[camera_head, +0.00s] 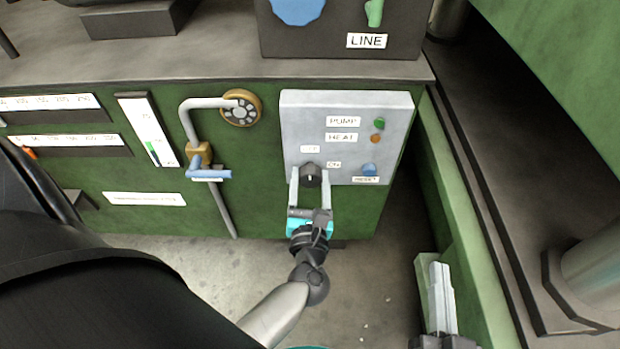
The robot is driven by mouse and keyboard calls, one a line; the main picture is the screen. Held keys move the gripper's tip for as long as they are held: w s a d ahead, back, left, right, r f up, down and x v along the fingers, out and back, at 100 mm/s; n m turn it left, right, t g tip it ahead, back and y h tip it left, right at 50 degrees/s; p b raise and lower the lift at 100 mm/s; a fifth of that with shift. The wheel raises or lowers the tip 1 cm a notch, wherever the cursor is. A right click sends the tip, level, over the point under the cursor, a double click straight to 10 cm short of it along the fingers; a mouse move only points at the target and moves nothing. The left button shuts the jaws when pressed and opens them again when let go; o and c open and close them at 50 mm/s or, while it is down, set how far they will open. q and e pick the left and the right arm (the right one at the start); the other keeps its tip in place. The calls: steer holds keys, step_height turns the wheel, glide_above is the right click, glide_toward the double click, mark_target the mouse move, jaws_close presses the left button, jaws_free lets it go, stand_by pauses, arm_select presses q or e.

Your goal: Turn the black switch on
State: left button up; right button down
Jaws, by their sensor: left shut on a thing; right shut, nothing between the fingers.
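The black switch (311,174) is a round knob with a pale pointer line, low on the grey control panel (300,115). Its labels are a small one at its upper left and "ON" at its upper right. The pointer line looks roughly upright, though the knob is partly hidden by fingers. My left gripper (310,178) reaches up from below and is shut on the black switch, one finger on each side. My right gripper (436,268) is shut and empty at the lower right, away from the panel.
The panel also carries a green lamp (379,124), an orange lamp (377,139) and a blue reset button (369,169). A pipe with a blue valve handle (208,173) and a brass-rimmed wheel (241,108) are left of it. A green wall (450,200) stands at right.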

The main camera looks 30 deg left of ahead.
steer(key=shift+f, duration=0.1)
arm_select(q)
steer(key=shift+r+m+p, duration=0.1)
steer(key=shift+m+p, duration=0.55)
steer(key=shift+m, duration=0.25)
steer(key=shift+m+p, duration=0.7)
steer(key=shift+m, duration=0.5)
steer(key=m+p, duration=0.2)
steer(key=m, duration=0.1)
steer(key=shift+w+m, duration=0.1)
steer(key=shift+m, duration=0.2)
steer(key=m+p, duration=0.2)
steer(key=m, duration=0.2)
arm_select(e)
steer(key=s+d+f+g+h, duration=0.1)
steer(key=s+d+g+h, duration=0.15)
steer(key=d+g, duration=0.35)
steer(key=s+d+f+g+h, duration=0.1)
steer(key=s+d+g+h, duration=0.15)
steer(key=d+g, duration=0.25)
arm_select(q)
steer(key=shift+m, duration=0.7)
steer(key=shift+m+p, duration=1.05)
steer(key=shift+m, duration=1.35)
arm_select(e)
steer(key=shift+g+h, duration=0.4)
steer(key=shift+g, duration=0.1)
steer(key=shift+w+f, duration=0.15)
steer(key=shift+f, duration=2.45)
